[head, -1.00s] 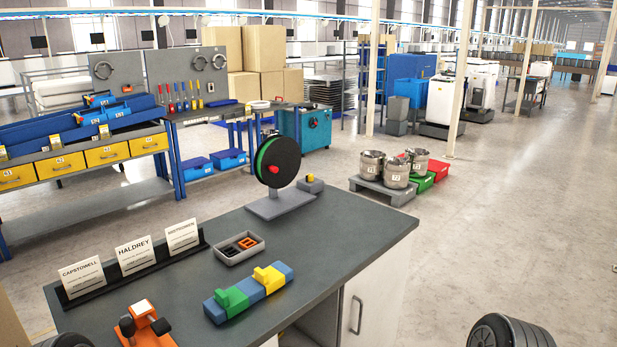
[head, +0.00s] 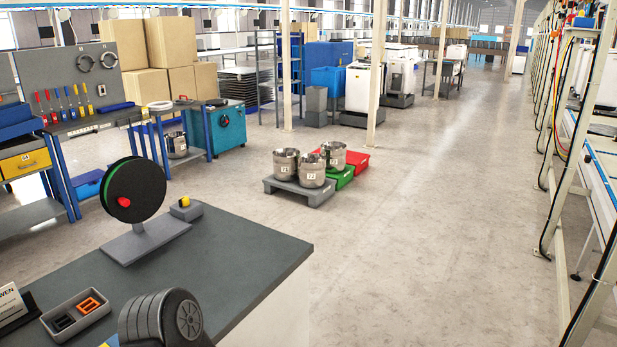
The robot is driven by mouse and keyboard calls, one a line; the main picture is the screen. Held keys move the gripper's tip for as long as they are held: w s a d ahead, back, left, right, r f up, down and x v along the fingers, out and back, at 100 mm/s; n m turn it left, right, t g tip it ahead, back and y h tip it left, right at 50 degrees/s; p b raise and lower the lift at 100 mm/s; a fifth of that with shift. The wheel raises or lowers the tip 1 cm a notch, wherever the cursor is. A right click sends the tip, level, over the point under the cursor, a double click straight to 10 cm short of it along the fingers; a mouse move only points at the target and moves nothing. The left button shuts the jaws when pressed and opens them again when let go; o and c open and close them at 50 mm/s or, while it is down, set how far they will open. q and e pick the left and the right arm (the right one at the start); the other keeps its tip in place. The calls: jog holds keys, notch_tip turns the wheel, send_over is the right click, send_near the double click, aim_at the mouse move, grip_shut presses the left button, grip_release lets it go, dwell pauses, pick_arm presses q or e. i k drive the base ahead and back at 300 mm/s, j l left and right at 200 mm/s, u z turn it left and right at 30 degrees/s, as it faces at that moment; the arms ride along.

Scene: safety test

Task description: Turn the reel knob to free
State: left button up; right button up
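The reel (head: 147,184) is a black upright disc with a green edge, on a grey stand (head: 150,240) on the dark worktable (head: 235,250). A small yellow and red knob (head: 184,202) tops a grey block (head: 187,211) beside the stand. I cannot tell which setting either knob is at. Neither gripper's fingers show, and nothing touches the reel.
A grey tray (head: 75,332) with black and orange parts lies at the table's lower left, beside a name card (head: 14,302). Beyond the table, steel pots (head: 310,172) stand on a grey pallet (head: 300,192). Open floor lies to the right, with racks along the right edge.

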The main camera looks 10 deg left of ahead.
aim_at(184, 202)
jog(key=i+l+z, duration=0.3)
jog(key=i, duration=0.55)
jog(key=i+z, duration=0.3)
jog(key=i, duration=0.55)
jog(key=i+j+u, duration=0.15)
jog(key=i+u, duration=0.2)
jog(key=i, duration=0.2)
jog(key=i+u, duration=0.4)
jog(key=i+l+u, duration=0.35)
jog(key=i, duration=0.3)
jog(key=i+l+u, duration=0.2)
jog(key=i+u, duration=0.15)
jog(key=i, duration=0.15)
jog(key=i+u, duration=0.35)
jog(key=u, duration=0.15)
jog(key=i+u, duration=0.3)
jog(key=u, duration=0.15)
jog(key=i+l+u, duration=0.2)
jog(key=i+u, duration=0.15)
jog(key=u, duration=0.15)
jog(key=i+l+u, duration=0.25)
jog(key=u, duration=0.25)
